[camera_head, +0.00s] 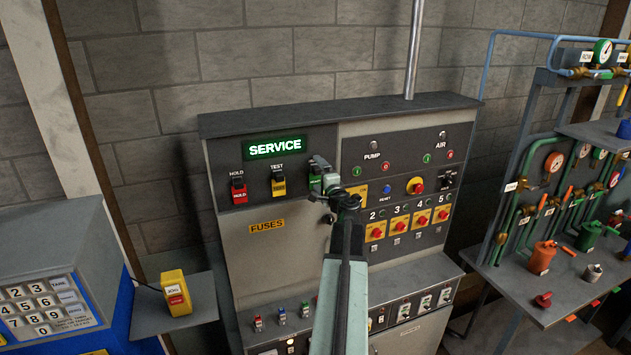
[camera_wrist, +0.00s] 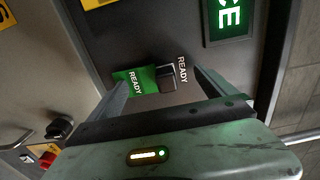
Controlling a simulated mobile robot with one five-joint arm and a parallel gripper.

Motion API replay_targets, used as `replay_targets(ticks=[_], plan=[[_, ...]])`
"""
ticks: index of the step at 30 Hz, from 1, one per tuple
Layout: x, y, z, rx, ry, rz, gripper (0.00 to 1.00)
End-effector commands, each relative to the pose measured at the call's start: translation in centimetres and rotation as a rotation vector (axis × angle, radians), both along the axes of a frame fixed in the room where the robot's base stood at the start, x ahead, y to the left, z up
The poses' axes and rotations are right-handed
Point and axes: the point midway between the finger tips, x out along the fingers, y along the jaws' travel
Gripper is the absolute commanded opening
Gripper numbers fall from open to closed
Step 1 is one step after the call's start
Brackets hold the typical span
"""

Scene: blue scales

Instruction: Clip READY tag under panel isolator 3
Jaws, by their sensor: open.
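The green READY tag (camera_wrist: 135,80) hangs by its dark clip (camera_wrist: 167,77) under a printed READY label on the upper panel. In the head view a sliver of the tag (camera_head: 315,184) shows beside my gripper (camera_head: 320,170), which hides the rest. My gripper (camera_wrist: 160,80) is open in the wrist view, its fingers on either side of the clip; I cannot tell if they touch it. Isolator 3 (camera_head: 399,229) is a red knob on a yellow plate, right of my arm, between 2 (camera_head: 375,233) and 4 (camera_head: 421,221). A small fitting (camera_head: 397,241) is below it.
The red HOLD tag (camera_head: 239,190) and yellow TEST tag (camera_head: 278,185) hang left of my gripper. The green SERVICE display (camera_head: 275,147) is lit above. My arm covers part of the panel's middle. A ledge with switches (camera_head: 282,316) juts out below.

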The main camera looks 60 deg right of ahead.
Motion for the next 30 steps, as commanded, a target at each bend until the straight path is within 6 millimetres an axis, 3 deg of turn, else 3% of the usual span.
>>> replay_targets(ticks=[23,30], plan=[[-0.02,-0.06,-0.55,-0.001,0.001,-0.001,1.0],[-0.01,-0.09,-0.51,0.001,-0.001,-0.001,0.35]])
